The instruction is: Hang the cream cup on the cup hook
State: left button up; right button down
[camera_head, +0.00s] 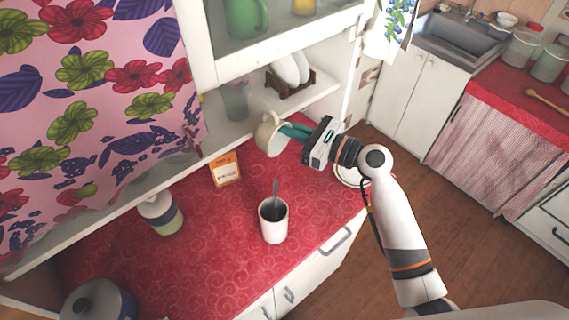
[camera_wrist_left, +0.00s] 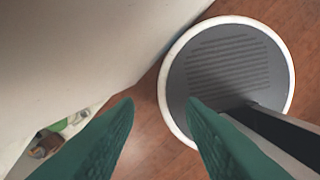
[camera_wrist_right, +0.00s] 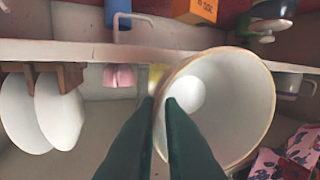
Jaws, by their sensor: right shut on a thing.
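The cream cup (camera_head: 271,140) is held in the air by my right gripper (camera_head: 286,131), in front of the shelf. The gripper is shut on it at its rim side. The cup is tilted, with its handle at the upper left in the head view. In the right wrist view the cup's mouth (camera_wrist_right: 225,100) faces the camera, beside the fingers (camera_wrist_right: 162,102).
The white shelf (camera_head: 313,96) carries a wooden rack (camera_head: 291,88) with white plates. On the red counter (camera_head: 200,270) stand an orange box (camera_head: 225,170), a white mug (camera_head: 273,225) with a spoon, a jar (camera_head: 161,215) and a dark pot (camera_head: 98,302). The counter's front is fairly clear.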

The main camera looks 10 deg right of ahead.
notch_tip(320, 180, down, 13)
jog(key=b, duration=1)
jog(key=shift+s+d, duration=0.15)
jog(key=shift+d, duration=0.05)
jog(key=shift+r, duration=0.15)
jog(key=w+a+f+b, duration=0.1)
jog(key=w+b, duration=0.1)
jog(key=w, duration=0.7)
jog(key=shift+w+a, duration=0.2)
jog(key=shift+a, duration=0.2)
dwell(0.4)
jog(key=shift+f, duration=0.1)
